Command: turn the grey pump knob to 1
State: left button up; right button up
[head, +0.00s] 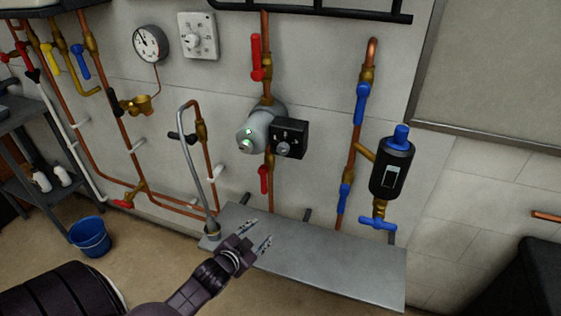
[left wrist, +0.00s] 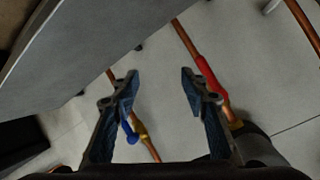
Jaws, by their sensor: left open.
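The grey pump (head: 262,127) sits on a vertical copper pipe in the middle of the head view. The grey pump knob (head: 283,149) is on the lower front of its black control box (head: 298,132). The marks around the knob are too small to read. My left gripper (head: 259,234) is open and empty, below the pump and in front of the grey shelf, apart from the knob. Its two fingers also show spread in the left wrist view (left wrist: 160,88), with only wall between them; the knob is not visible there. My right gripper is not in view.
A grey shelf (head: 330,266) runs along the wall below the pump. Red levers sit above (head: 256,58) and below (head: 264,180) it. A bent grey hose (head: 190,150) stands to the left, and a black filter (head: 391,170) to the right. A blue bucket (head: 90,238) is on the floor.

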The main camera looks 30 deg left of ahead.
pick_arm(q)
notch_tip(320, 180, up, 13)
jog(key=w+m+t+b, duration=0.1)
jog(key=w+t, duration=0.2)
jog(key=m+t+b, duration=0.1)
jog(key=t, duration=0.1)
send_near(281, 151)
jog(key=w, duration=0.4)
jog(key=w+a, duration=0.1)
jog(key=w, duration=0.1)
jog(key=shift+w+f, duration=0.1)
jog(key=shift+w, duration=0.25)
jog(key=shift+w+a+f+p, duration=0.1)
jog(key=shift+w+p, duration=0.25)
jog(key=shift+w, duration=0.6)
jog(key=shift+c, duration=0.5)
grip_shut()
